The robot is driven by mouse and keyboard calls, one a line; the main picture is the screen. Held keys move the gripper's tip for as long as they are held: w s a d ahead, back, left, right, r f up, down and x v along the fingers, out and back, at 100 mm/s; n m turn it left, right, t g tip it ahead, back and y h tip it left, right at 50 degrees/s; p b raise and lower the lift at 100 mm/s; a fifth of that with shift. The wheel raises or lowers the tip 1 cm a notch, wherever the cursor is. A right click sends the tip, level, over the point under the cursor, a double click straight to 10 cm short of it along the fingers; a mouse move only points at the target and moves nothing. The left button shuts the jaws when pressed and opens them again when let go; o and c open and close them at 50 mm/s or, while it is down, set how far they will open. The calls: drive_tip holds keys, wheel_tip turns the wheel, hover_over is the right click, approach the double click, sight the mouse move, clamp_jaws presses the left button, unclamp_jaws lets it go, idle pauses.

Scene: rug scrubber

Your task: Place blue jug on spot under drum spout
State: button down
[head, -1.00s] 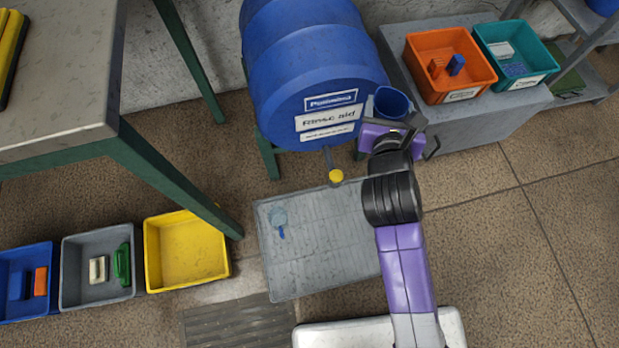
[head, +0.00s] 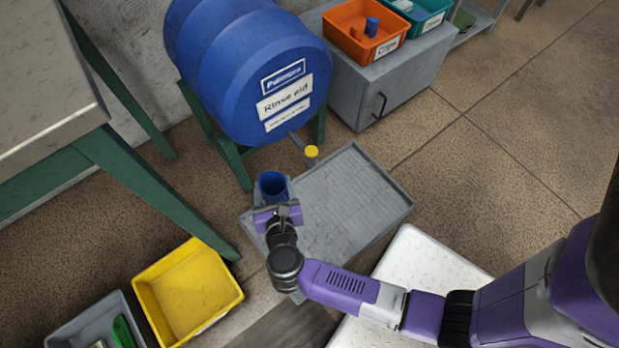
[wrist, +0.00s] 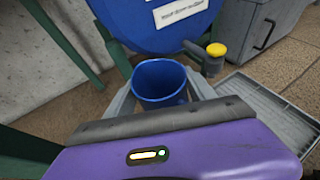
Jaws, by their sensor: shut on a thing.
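My gripper (head: 273,192) is shut on the blue jug (head: 271,184), its fingers on either side. In the wrist view the blue jug (wrist: 160,82) looks upright, open mouth up. The jug appears above the tray's left corner; its height is hard to tell. The blue drum (head: 240,70) lies on a green stand behind. Its spout with a yellow knob (head: 311,152) is right of the jug, and also right of it in the wrist view (wrist: 213,55). A grey tray (head: 350,200) lies on the floor below the spout. I cannot make out a marked spot on it now.
A yellow bin (head: 190,295) and a grey bin (head: 95,325) stand at lower left. A green-legged table (head: 45,110) is at left. A grey cabinet (head: 385,75) holding an orange bin (head: 365,30) stands right of the drum. The tray's right part is clear.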

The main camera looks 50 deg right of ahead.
drive_tip(key=s+d+f+m+g+h+b, duration=0.2)
drive_tip(key=s+d+f+b, duration=0.15)
drive_tip(key=s+f, duration=0.9)
drive_tip(key=w+a+r+b+x, duration=0.1)
drive_tip(key=b+x, duration=0.5)
drive_tip(key=x, duration=1.2)
drive_tip(key=shift+w+d, duration=0.25)
drive_tip(key=shift+w, duration=0.45)
drive_tip(key=shift+f, duration=0.1)
drive_tip(key=shift+c, duration=1.6)
unclamp_jaws()
